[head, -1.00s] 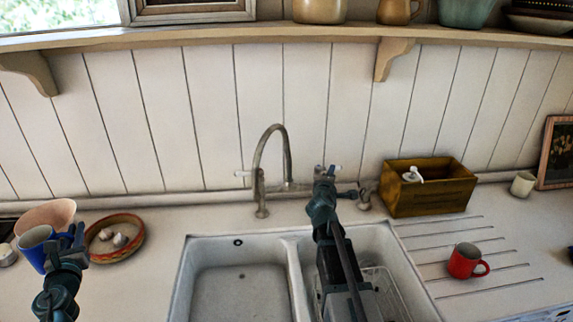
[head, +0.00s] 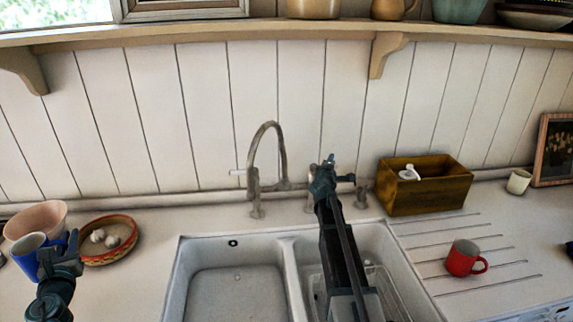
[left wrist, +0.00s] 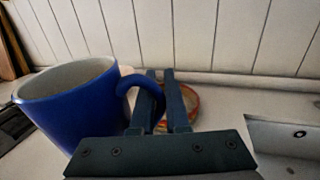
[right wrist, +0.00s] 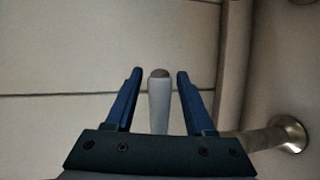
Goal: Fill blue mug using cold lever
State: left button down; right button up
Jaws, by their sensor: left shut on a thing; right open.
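The blue mug (head: 27,262) is at the far left of the head view and looks upright. My left gripper (head: 73,248) is shut on its handle; the left wrist view shows the mug (left wrist: 75,110) beside the fingers (left wrist: 165,100). The inside of the mug's bottom is hidden. The tall arched tap (head: 256,180) stands behind the sink, with one white lever (head: 237,172) at its left. My right gripper (head: 325,172) is at the tap's right side. In the right wrist view its open fingers (right wrist: 155,95) stand either side of a white lever (right wrist: 159,105), with gaps on both sides.
The double white sink (head: 230,290) lies in front of the tap, with a wire rack in its right basin. A pink bowl (head: 38,216) and a patterned dish (head: 108,250) stand near the mug. A wooden box (head: 425,195) and red mug (head: 463,262) are at right.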

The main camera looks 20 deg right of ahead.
grip_shut()
jog(key=shift+s, duration=0.15)
dwell(1.1)
